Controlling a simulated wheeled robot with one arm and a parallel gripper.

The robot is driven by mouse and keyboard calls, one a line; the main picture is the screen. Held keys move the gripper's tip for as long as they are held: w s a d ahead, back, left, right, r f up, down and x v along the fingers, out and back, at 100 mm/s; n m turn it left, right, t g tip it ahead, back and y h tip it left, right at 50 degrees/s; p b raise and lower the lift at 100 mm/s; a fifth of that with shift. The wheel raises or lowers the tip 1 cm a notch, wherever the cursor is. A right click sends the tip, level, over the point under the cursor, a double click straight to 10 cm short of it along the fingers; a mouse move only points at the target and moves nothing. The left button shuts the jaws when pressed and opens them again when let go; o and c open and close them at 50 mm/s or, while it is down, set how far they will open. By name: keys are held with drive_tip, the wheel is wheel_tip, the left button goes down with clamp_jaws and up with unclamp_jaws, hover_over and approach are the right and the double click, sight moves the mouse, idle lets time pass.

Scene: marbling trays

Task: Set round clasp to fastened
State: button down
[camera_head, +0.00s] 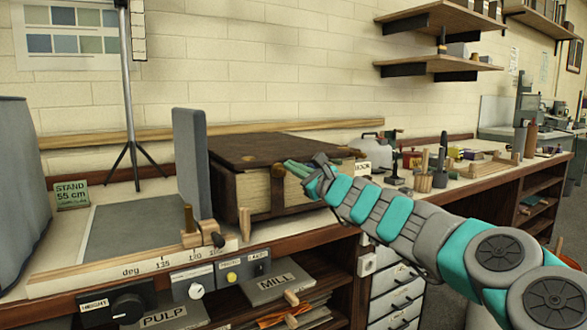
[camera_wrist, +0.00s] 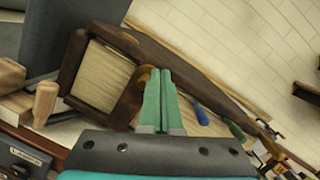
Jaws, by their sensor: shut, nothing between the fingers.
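A large thick book (camera_head: 255,190) with a dark brown cover and cream pages lies on the bench; the wrist view shows its page edges (camera_wrist: 103,75) and dark straps. A small rounded brass piece (camera_wrist: 145,74), possibly the round clasp, sits at the book's edge just left of my fingertips. It shows beside them in the head view (camera_head: 278,171). I cannot tell whether it is fastened. My gripper (camera_head: 293,167) is shut and empty at the book's front edge, its teal fingers together in the wrist view (camera_wrist: 158,78). Whether it touches the brass is unclear.
A grey upright panel (camera_head: 190,160) stands left of the book. A wooden peg (camera_head: 245,224) stands in front of it. A label card (camera_head: 361,168), a white jug (camera_head: 372,148) and several tools stand to the right. Shelves (camera_head: 438,64) hang above. Air in front of the bench is open.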

drive_tip(key=s+d+r+p, duration=0.1)
drive_tip(key=s+d+r, duration=0.4)
drive_tip(key=d+r, duration=0.2)
drive_tip(key=shift+s+d+p, duration=0.15)
drive_tip(key=shift+d+p, duration=0.1)
drive_tip(key=shift+p, duration=0.05)
idle(0.4)
